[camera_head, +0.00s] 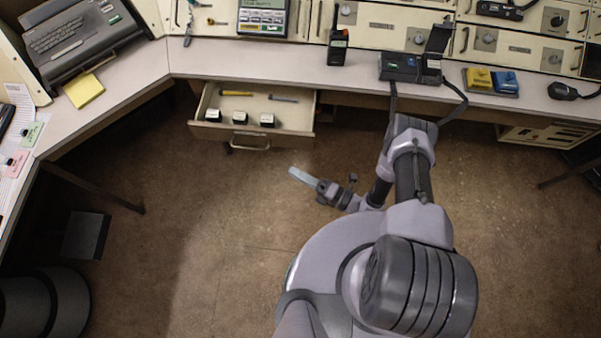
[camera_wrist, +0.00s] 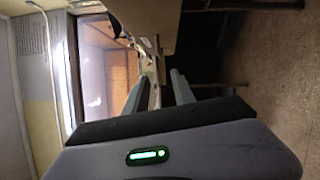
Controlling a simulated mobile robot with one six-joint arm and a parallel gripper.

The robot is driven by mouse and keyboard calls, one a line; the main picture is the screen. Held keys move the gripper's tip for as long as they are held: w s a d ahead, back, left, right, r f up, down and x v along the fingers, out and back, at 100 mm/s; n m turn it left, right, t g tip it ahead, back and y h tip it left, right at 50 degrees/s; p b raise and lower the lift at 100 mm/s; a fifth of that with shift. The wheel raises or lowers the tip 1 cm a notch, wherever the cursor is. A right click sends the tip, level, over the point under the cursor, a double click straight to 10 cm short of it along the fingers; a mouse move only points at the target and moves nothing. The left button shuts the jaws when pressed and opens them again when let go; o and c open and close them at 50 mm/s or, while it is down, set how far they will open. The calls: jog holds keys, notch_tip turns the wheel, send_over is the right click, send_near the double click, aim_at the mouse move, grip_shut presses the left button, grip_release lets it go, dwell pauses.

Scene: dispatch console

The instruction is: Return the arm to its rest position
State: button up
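My arm is folded over my base, with its elbow toward the right-hand side of the desk. My gripper (camera_head: 303,178) is low over the bare floor, below and right of the open drawer, and points to the left. In the wrist view my gripper (camera_wrist: 160,88) shows two pale fingers with a gap between them. It is open and nothing is seen between the fingers. From the head view only one finger shows.
A drawer (camera_head: 210,133) stands pulled out under the desk (camera_head: 240,62), holding two pens and three small blocks. Its front edge lies near my gripper. A handheld radio (camera_head: 337,47) and a dark device (camera_head: 405,68) stand on the desk.

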jog(key=shift+s+d, duration=0.25)
jog(key=shift+d, duration=0.15)
jog(key=w+r+n+g+h, duration=0.2)
jog(key=r+n+g, duration=0.4)
jog(key=r+n, duration=0.6)
jog(key=w+r+n+g+h, duration=0.15)
jog(key=r+n+g, duration=0.55)
jog(key=r, duration=0.9)
jog(key=s+d+r+n+t+h, duration=0.5)
jog(key=r+n, duration=0.3)
jog(key=r, duration=0.2)
jog(key=s+d+r+n+t+h, duration=0.5)
jog(key=s+d+r+n+h, duration=0.1)
jog(key=r+n, duration=0.2)
jog(key=shift+v, duration=1)
